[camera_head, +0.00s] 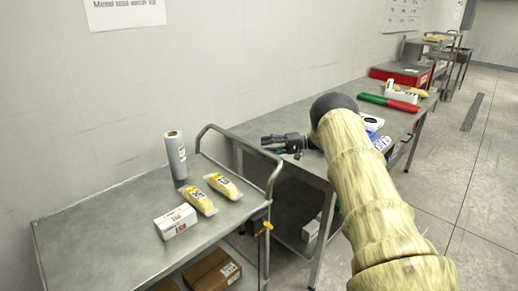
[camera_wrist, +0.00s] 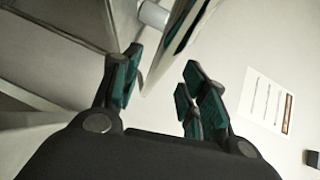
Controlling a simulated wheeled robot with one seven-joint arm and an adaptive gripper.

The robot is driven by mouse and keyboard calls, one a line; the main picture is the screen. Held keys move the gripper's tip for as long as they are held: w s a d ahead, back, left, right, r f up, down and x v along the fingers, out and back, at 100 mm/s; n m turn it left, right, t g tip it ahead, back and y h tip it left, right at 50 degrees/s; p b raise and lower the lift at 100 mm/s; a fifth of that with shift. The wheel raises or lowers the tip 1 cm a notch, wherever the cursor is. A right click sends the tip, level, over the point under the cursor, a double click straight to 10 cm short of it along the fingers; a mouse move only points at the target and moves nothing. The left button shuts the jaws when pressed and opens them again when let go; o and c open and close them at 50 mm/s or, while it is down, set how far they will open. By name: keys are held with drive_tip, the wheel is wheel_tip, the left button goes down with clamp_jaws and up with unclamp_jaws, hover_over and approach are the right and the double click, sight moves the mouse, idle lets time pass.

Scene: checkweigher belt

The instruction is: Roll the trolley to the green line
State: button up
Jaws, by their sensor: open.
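The trolley (camera_head: 110,222) is a grey metal cart at the lower left of the head view, with a raised tubular handle (camera_head: 232,137) at its right end. On its top lie a grey roll (camera_head: 176,156) standing upright, a white box (camera_head: 176,221) and two yellow packs (camera_head: 224,186). My gripper (camera_head: 265,143) is open and appears just beyond the handle bar in the picture; I cannot tell the gap. In the wrist view my gripper's open fingers (camera_wrist: 160,82) have no thing held between them. No green line on the floor shows in either view.
A brown carton (camera_head: 210,270) sits on the trolley's lower shelf. Tiled floor (camera_head: 470,170) is clear at the right.

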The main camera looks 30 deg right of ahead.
drive_tip(key=f+v, duration=0.1)
drive_tip(key=v, duration=0.5)
drive_tip(key=shift+d+r, duration=0.3)
drive_tip(key=shift+r, duration=0.25)
drive_tip(key=shift+s, duration=0.15)
